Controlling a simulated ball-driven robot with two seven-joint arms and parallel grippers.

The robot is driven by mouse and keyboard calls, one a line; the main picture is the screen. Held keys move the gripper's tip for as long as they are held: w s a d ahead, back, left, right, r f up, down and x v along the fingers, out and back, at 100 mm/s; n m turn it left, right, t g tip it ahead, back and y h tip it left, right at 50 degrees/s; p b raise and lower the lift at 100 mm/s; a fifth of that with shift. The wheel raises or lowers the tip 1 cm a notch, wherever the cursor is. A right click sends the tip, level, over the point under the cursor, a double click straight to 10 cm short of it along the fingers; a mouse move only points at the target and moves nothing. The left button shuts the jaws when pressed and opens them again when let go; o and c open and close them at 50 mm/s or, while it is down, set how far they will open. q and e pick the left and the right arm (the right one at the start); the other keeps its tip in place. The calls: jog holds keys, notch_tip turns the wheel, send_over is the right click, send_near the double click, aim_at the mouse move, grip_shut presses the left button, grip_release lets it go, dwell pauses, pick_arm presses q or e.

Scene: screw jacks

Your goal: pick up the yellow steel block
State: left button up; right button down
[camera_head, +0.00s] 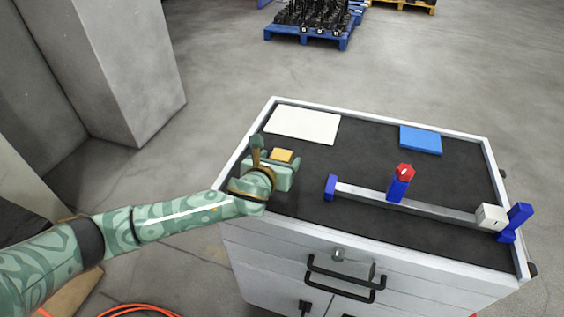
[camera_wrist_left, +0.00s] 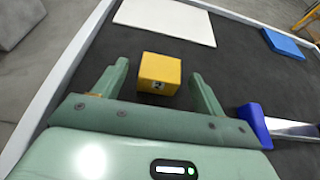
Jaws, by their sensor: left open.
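The yellow steel block (camera_head: 281,155) sits on the dark top of the drawer cabinet, in front of a white plate. My left gripper (camera_head: 277,165) is close to it, and its far end partly hides the block in the head view. In the left wrist view the yellow block (camera_wrist_left: 159,73) lies ahead of and between the two fingers of my left gripper (camera_wrist_left: 160,80), which are spread apart with gaps on both sides. The gripper is open and empty. My right gripper is in neither view.
A white plate (camera_head: 303,124) and a blue plate (camera_head: 421,139) lie at the back. A grey bar (camera_head: 440,208) with blue ends, a red knob (camera_head: 404,171) and a white block (camera_head: 491,216) stand to the right. A raised light rim (camera_head: 386,122) edges the top.

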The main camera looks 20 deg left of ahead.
pick_arm(q)
jog(key=x, duration=0.2)
jog(key=shift+w+f+b, duration=0.25)
jog(key=shift+f+b, duration=0.05)
jog(key=shift+r, duration=0.1)
jog(key=shift+s, duration=0.1)
jog(key=shift+c, duration=0.3)
jog(key=c, duration=1.4)
jog(key=shift+o, duration=0.2)
jog(key=shift+r, duration=0.15)
